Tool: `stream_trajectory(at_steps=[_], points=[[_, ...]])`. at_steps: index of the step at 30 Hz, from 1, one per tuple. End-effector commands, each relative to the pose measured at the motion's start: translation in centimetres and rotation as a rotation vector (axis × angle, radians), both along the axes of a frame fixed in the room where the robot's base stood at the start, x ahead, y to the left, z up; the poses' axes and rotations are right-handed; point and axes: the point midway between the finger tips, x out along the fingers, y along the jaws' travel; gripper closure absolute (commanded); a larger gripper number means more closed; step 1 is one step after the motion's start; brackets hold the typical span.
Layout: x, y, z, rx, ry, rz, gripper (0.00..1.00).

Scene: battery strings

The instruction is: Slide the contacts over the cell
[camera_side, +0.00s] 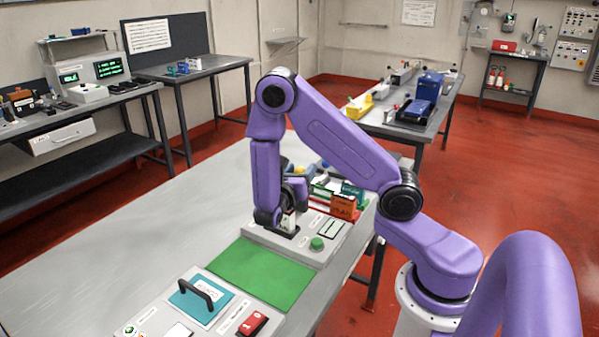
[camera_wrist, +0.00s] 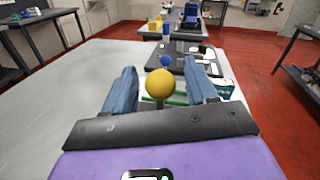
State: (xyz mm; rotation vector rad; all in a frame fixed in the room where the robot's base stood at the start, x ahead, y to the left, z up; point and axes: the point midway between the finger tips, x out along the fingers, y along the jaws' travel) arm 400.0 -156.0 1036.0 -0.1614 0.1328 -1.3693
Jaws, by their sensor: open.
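My gripper (camera_wrist: 160,72) is open in the wrist view, one blue-grey finger on each side of a yellow ball knob (camera_wrist: 159,84) on a short stem. I cannot tell whether either finger touches the knob. A smaller blue ball knob (camera_wrist: 166,61) stands beyond it. An orange block (camera_side: 343,206) and a teal block (camera_side: 352,191) stand to the right of my wrist. I cannot tell which part is the cell; the contacts are not clearly visible.
A grey panel with a green button (camera_side: 317,243) sits below my wrist. A green mat (camera_side: 262,274) and a panel with a black-handled teal plate (camera_side: 200,300) lie nearer. The left part of the bench (camera_side: 120,235) is clear.

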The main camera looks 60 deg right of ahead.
Motion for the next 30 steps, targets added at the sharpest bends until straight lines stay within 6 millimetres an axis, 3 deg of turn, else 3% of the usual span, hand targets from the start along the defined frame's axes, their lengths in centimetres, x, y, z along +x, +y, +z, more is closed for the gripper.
stream_trajectory(at_steps=[1, 5, 6, 11, 21, 30], points=[[0.0, 0.0, 0.0, 0.000, 0.000, 0.000, 0.53], [0.0, 0.0, 0.0, 0.000, 0.000, 0.000, 0.95], [0.0, 0.0, 0.0, 0.000, 0.000, 0.000, 1.00], [0.0, 0.4, 0.0, -0.001, 0.000, 0.001, 1.00], [0.1, 5.1, 0.1, -0.003, -0.002, 0.003, 1.00], [0.1, 5.9, 0.1, -0.004, -0.003, 0.005, 1.00]])
